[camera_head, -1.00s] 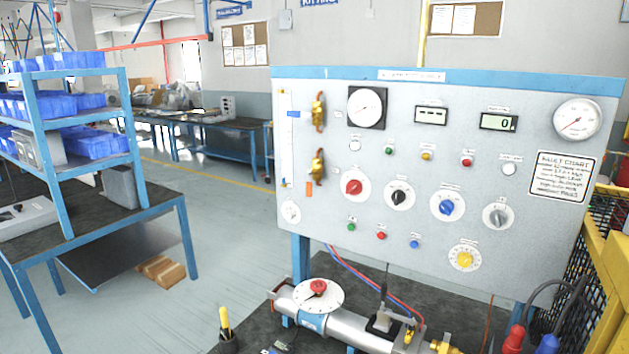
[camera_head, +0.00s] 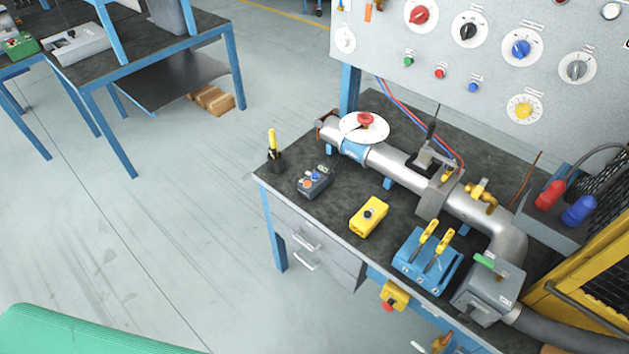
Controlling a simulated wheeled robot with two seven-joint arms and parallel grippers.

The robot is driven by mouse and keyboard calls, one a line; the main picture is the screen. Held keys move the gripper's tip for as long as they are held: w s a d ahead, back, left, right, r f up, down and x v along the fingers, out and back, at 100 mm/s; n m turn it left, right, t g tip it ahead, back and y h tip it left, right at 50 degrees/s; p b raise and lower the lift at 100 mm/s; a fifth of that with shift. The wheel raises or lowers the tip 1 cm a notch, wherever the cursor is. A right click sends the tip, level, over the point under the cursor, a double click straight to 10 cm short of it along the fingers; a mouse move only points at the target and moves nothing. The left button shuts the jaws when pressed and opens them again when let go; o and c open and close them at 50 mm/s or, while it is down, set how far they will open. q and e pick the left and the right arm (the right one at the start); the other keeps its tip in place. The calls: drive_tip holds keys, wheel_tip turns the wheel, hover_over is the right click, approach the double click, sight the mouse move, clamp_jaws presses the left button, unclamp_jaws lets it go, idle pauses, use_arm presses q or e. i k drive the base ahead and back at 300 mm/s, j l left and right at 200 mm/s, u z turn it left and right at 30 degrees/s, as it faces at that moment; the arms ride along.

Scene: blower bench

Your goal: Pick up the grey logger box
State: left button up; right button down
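A small dark grey box (camera_head: 314,183) with an orange and a blue round part on top lies on the bench's dark top, near its left end. It looks like the grey logger box, though I cannot read a label on it. It rests between a dark cup with a yellow-handled tool (camera_head: 274,155) and a yellow box with a black knob (camera_head: 369,217). Nothing covers it. Neither of my grippers is in view.
A grey pipe (camera_head: 395,163) with a white dial (camera_head: 364,127) runs behind the boxes. The floor left of the bench is clear.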

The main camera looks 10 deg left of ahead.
sight(326, 175)
drive_tip(key=i+j+z, duration=0.2)
drive_tip(key=j, duration=0.2)
drive_tip(key=i+j+z, duration=0.15)
drive_tip(key=j, duration=0.25)
drive_tip(key=i+j+z, duration=0.2)
drive_tip(key=j, duration=0.2)
drive_tip(key=j+z, duration=0.2)
drive_tip(key=j, duration=0.2)
